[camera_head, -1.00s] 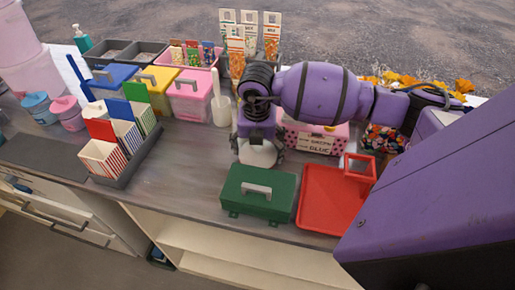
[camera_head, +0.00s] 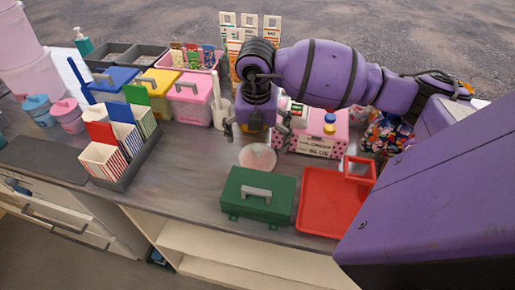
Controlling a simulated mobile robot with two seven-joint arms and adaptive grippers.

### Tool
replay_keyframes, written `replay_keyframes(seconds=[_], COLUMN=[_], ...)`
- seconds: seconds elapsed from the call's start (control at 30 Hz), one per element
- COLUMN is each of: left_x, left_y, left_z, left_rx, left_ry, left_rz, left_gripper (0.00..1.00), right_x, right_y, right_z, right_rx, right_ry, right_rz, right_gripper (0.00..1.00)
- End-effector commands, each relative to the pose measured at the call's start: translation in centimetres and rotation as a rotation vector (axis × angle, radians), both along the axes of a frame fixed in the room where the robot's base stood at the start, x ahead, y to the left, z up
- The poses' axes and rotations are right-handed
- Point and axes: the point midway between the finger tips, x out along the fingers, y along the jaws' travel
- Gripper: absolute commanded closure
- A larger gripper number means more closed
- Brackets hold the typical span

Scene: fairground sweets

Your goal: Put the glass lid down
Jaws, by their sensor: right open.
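The glass lid (camera_head: 258,157) is a pale, slightly pinkish disc lying on the grey counter, behind the green box and left of the pink dotted box. My right gripper (camera_head: 258,136) is just above and behind the lid. Its fingers are spread wide apart and hold nothing; the lid lies clear of them. My left gripper is not in view.
A green box (camera_head: 258,197) with a grey handle and a red tray (camera_head: 325,205) stand at the counter's front. The pink dotted box (camera_head: 318,135) is at right. A white-handled holder (camera_head: 221,112) stands close left of my gripper. Striped cartons (camera_head: 102,162) stand farther left.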

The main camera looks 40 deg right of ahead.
Motion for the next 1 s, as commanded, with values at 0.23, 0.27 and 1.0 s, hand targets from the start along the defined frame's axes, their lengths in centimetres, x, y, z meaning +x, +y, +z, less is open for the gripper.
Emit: replay_keyframes(seconds=[0.23,0.27,1.0], left_x=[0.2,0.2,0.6], left_y=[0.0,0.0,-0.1], left_z=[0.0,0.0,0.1], left_rx=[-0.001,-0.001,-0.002], left_ry=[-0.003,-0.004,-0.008], left_rz=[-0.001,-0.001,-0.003], left_gripper=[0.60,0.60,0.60], right_x=[-0.3,-0.4,-0.6], right_y=[0.4,0.4,0.5], right_z=[4.4,4.7,5.6], right_rx=[0.002,0.001,0.001], right_ry=[-0.001,-0.002,0.001], right_rz=[0.000,0.000,-0.001], right_gripper=[0.00,0.00,0.00])
